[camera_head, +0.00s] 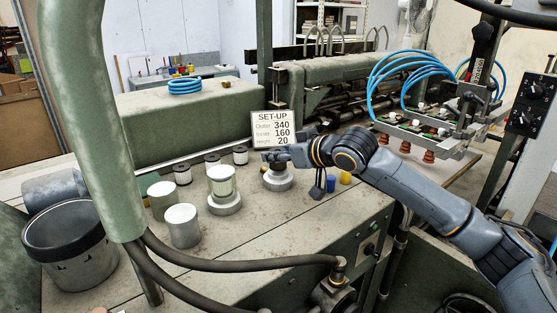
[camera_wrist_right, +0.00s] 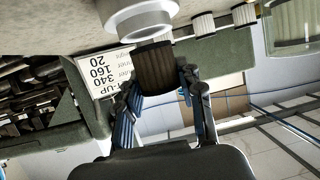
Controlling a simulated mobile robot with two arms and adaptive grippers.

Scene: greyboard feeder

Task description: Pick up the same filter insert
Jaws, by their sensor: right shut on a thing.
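My right gripper (camera_head: 274,157) is shut on a dark brown pleated filter insert (camera_wrist_right: 160,68), with one finger on either side of it. In the head view the gripper hides most of the insert, just above a round pale housing base (camera_head: 278,182). That base also shows in the wrist view (camera_wrist_right: 142,16), right by the insert's end; I cannot tell if they touch. Several small white inserts with dark ends, such as this one (camera_head: 182,174), stand in a row to the left. My left gripper is not in view.
A white canister (camera_head: 222,181) stands on a second round base, with loose white canisters (camera_head: 183,226) nearer the front. A set-up sign (camera_head: 272,129) stands close behind my gripper. Blue and yellow small parts (camera_head: 345,178) lie to its right. A grey bucket (camera_head: 70,245) is at left.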

